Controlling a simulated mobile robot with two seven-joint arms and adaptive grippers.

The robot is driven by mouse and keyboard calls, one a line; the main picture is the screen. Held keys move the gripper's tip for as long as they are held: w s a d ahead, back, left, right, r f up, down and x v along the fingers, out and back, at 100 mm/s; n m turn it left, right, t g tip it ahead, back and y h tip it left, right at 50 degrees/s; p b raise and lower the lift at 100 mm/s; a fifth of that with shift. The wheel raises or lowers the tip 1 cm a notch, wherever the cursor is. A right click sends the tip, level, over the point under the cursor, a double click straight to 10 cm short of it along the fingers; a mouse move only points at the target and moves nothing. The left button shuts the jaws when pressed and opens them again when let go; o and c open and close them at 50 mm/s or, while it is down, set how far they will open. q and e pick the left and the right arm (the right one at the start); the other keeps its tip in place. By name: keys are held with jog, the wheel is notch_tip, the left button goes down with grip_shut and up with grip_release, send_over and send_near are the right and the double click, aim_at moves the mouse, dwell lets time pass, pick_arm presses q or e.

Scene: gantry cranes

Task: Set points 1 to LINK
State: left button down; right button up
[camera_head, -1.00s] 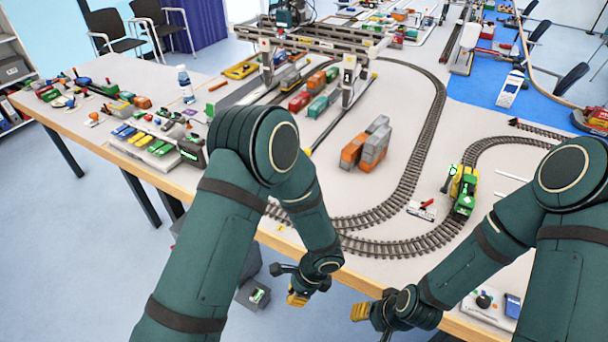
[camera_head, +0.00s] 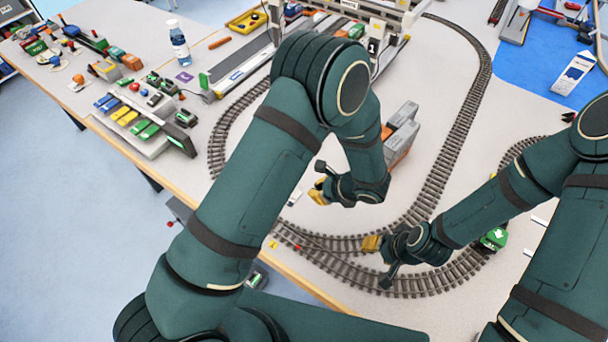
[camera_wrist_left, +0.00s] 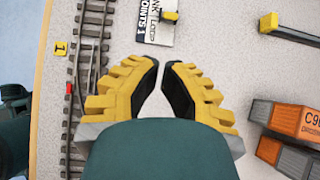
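The points 1 plate (camera_wrist_left: 154,24) shows at the top edge of the left wrist view, cut off by the frame. It carries printed lettering reading POINTS 1, and a yellow lever knob (camera_wrist_left: 170,17) stands at its right side. Which marking the lever is set to, I cannot tell. In the head view the plate (camera_head: 293,197) appears small, just left of my left gripper (camera_head: 318,193). In the wrist view my left gripper (camera_wrist_left: 161,75) is empty, its yellow fingertips apart, short of the plate. My right gripper (camera_head: 372,244) hangs over the curved track; its opening is unclear.
Curved track (camera_wrist_left: 88,65) runs beside the plate, with a yellow number 1 tag (camera_wrist_left: 60,48) near the table edge. Orange and grey containers (camera_head: 398,145) stand beyond my left gripper. A green locomotive (camera_head: 494,238) is behind my right arm. Bare tabletop lies around the plate.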

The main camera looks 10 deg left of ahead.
aim_at(299, 197)
jog(key=shift+w, duration=0.3)
pick_arm(q)
jog(key=shift+w, duration=0.2)
pick_arm(e)
jog(key=shift+s, duration=0.1)
pick_arm(q)
jog(key=shift+s+r, duration=0.1)
jog(key=shift+s, duration=0.05)
pick_arm(e)
jog(key=shift+s+r, duration=0.1)
pick_arm(q)
jog(key=x, duration=1)
pick_arm(e)
jog(key=shift+f, duration=0.3)
jog(key=shift+a, duration=0.15)
pick_arm(q)
jog(key=shift+r, duration=0.1)
pick_arm(e)
jog(key=shift+a, duration=0.15)
pick_arm(q)
jog(key=shift+a, duration=0.15)
pick_arm(e)
jog(key=shift+a, duration=0.5)
pick_arm(q)
jog(key=shift+r+h, duration=0.1)
jog(key=shift+h, duration=0.2)
